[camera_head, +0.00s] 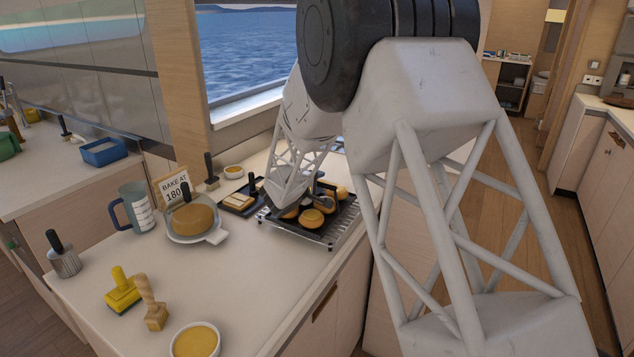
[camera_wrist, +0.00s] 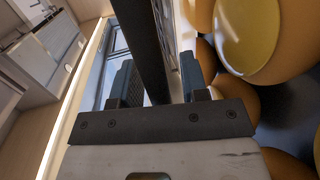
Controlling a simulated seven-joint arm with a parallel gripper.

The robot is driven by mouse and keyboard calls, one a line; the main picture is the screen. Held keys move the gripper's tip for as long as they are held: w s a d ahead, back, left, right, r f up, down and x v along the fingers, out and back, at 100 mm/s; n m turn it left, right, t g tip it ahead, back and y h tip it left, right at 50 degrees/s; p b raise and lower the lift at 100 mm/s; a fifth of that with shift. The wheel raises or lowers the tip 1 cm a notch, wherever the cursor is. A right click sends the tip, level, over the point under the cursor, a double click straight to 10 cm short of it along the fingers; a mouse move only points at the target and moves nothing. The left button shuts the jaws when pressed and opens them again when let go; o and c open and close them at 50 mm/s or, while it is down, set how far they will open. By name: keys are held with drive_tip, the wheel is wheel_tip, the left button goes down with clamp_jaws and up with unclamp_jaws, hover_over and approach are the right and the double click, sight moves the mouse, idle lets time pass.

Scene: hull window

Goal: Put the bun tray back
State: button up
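The bun tray (camera_head: 343,217) is dark and holds several golden buns (camera_head: 311,217). It sits on a silver wire rack (camera_head: 292,236) at the counter's right edge. My arm comes down over the tray's far side and hides part of it; my gripper is hard to make out there. In the wrist view my gripper (camera_wrist: 157,62) has its two fingers apart. A dark bar, seemingly the tray's rim (camera_wrist: 144,35), runs between them. A gap shows between the bar and the right finger. Buns (camera_wrist: 250,40) fill the right side of that view, very close.
Left of the rack are a small dark tray (camera_head: 240,203), a plate with a brown round (camera_head: 192,222), a mug (camera_head: 137,208) and a "BAKE AT 180" sign (camera_head: 173,187).

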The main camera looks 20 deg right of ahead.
drive_tip(key=shift+o, duration=0.4)
drive_tip(key=shift+r, duration=0.1)
drive_tip(key=shift+s+a+r, duration=0.15)
drive_tip(key=shift+s+a, duration=0.1)
drive_tip(key=shift+a, duration=0.1)
wheel_tip(320, 180, up, 2)
hover_over(294, 211)
drive_tip(key=shift+s, duration=0.1)
idle(0.6)
drive_tip(key=shift+s+d+r, duration=0.35)
drive_tip(key=s+d+r+m+g+y, duration=0.2)
drive_tip(key=s+d+r+m+g, duration=0.15)
drive_tip(key=s, duration=0.75)
drive_tip(key=s+d+r+m+g+y, duration=0.15)
drive_tip(key=s+d+r+g, duration=0.3)
drive_tip(key=s, duration=0.65)
drive_tip(key=s+a+m+y, duration=0.1)
drive_tip(key=s+y, duration=0.3)
drive_tip(key=s, duration=0.8)
drive_tip(key=s+a+m+y, duration=0.2)
drive_tip(key=s+a+y, duration=0.2)
drive_tip(key=s, duration=0.8)
drive_tip(key=shift+s+a+y, duration=0.3)
drive_tip(key=shift+s+y, duration=0.05)
